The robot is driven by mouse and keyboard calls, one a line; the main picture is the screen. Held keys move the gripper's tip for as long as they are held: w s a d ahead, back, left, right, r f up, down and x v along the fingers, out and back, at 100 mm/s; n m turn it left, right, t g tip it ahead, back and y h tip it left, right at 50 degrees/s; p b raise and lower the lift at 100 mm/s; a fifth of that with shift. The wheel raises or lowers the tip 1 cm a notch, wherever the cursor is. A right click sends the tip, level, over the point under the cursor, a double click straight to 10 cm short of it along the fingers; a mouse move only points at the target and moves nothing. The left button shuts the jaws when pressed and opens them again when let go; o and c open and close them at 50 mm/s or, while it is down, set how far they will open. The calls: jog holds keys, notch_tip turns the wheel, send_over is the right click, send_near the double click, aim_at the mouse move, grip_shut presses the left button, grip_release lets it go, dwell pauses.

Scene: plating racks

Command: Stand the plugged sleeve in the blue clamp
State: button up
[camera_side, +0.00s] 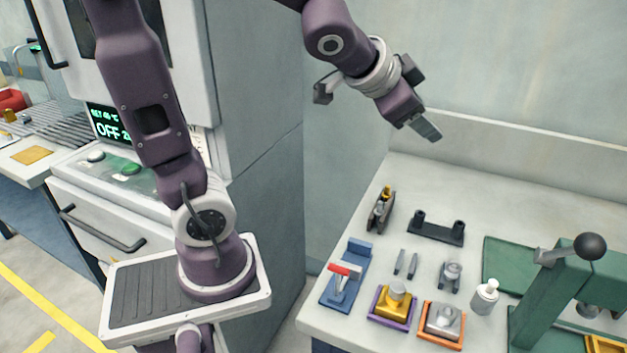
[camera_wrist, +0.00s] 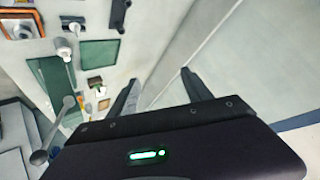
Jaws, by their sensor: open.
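The blue clamp (camera_side: 355,262) is at the front left of the bench, a blue base with a red-handled lever (camera_side: 345,270). I cannot tell for sure which piece is the plugged sleeve; a small grey metal piece (camera_side: 451,273) stands right of two thin grey bars (camera_side: 405,263). My gripper (camera_side: 428,128) is raised high above the back of the bench, away from all the pieces. In the wrist view my gripper (camera_wrist: 160,88) has its two fingers apart with nothing between them.
A purple tray (camera_side: 374,310) and an orange tray (camera_side: 425,331) hold metal blocks at the front. A white bottle (camera_side: 485,297) stands beside a green press (camera_side: 562,290). A black two-post rack (camera_side: 436,230) and a dark brass-coloured device (camera_side: 381,209) stand behind. The back strip is clear.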

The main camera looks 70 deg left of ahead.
jog(key=s+d+n+g, duration=0.1)
jog(key=s+n+g, duration=0.1)
jog(key=s, duration=0.7)
jog(key=shift+s+f, duration=0.35)
jog(key=shift+f, duration=0.1)
jog(key=shift+o, duration=0.4)
jog(key=s+d+f+g+h, duration=0.1)
jog(key=s+d, duration=0.1)
jog(key=s, duration=0.3)
jog(key=s+d+f+n+g+h, duration=0.1)
jog(key=s+d+f, duration=0.1)
jog(key=s, duration=0.4)
jog(key=shift+s+d+f+g, duration=0.25)
jog(key=shift+d+g, duration=0.15)
jog(key=shift+d, duration=0.15)
